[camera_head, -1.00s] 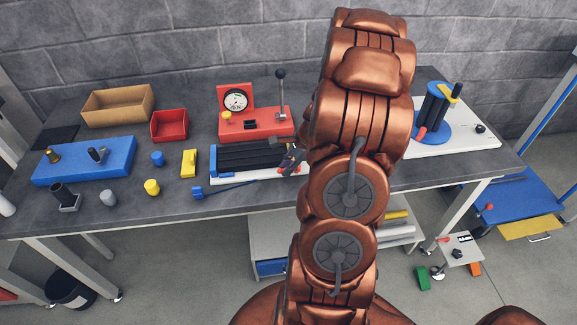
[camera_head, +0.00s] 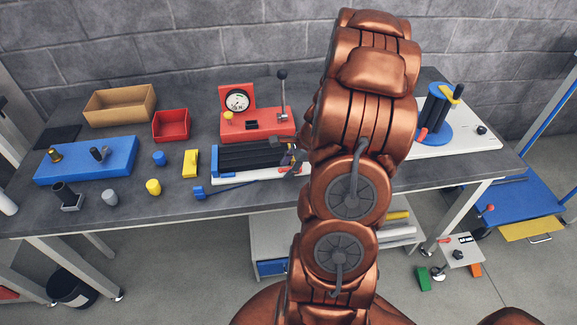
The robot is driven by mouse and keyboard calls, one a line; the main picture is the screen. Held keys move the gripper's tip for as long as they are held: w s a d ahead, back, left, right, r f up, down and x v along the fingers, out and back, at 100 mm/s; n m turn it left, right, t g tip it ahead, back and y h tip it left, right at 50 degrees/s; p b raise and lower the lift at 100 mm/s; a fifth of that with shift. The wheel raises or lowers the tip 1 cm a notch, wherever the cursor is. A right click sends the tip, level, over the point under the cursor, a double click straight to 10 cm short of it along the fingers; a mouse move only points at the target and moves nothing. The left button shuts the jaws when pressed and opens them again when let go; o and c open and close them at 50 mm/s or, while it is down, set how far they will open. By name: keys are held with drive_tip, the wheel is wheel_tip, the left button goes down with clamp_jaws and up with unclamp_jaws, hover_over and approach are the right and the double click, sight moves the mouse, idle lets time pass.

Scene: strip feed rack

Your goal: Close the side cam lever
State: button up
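The strip feed rack, with long black rails (camera_head: 245,156) on a white base, lies at the middle of the bench. A blue-ended dark rod (camera_head: 199,192) lies along its front left. My gripper (camera_head: 290,161) is at the rack's right end, small and dark in the head view. My copper arm covers much of that end. I cannot tell whether the fingers are open or shut, or whether they touch anything. No other lever on the rack is clearly visible.
A red fixture (camera_head: 262,122) with a dial and upright lever stands behind the rack. A yellow block (camera_head: 190,163), a blue block plate (camera_head: 88,161), and red (camera_head: 171,125) and cardboard (camera_head: 120,105) bins are to the left. A blue round stand (camera_head: 433,132) is to the right.

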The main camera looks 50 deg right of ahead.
idle(0.3)
